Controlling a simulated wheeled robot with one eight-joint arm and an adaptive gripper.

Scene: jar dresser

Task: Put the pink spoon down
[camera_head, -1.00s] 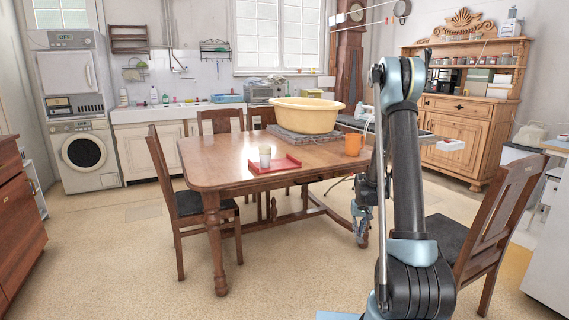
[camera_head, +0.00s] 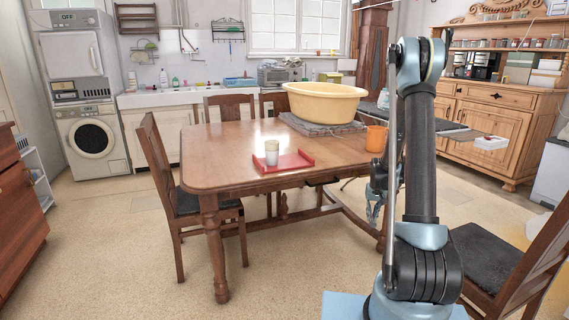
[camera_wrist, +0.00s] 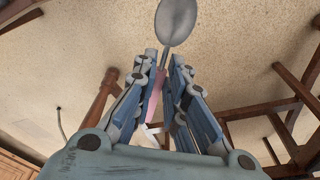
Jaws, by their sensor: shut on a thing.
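The spoon (camera_wrist: 176,22) shows in the wrist view with a grey metal bowl at the top and a pink handle running down between my fingers. My gripper (camera_wrist: 165,60) is shut on it, and the spoon sticks out beyond the fingertips over the speckled floor. In the head view my gripper (camera_head: 375,205) hangs low by the right end of the wooden table (camera_head: 215,160), below the tabletop. I cannot make out the spoon in the head view.
On the table are a red tray (camera_head: 296,160) with a pale cup (camera_head: 271,153), a yellow basin (camera_head: 325,100) on a grey mat, and an orange mug (camera_head: 376,139). The front left of the tabletop is bare. Chairs stand left (camera_head: 160,165) and right (camera_head: 540,255).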

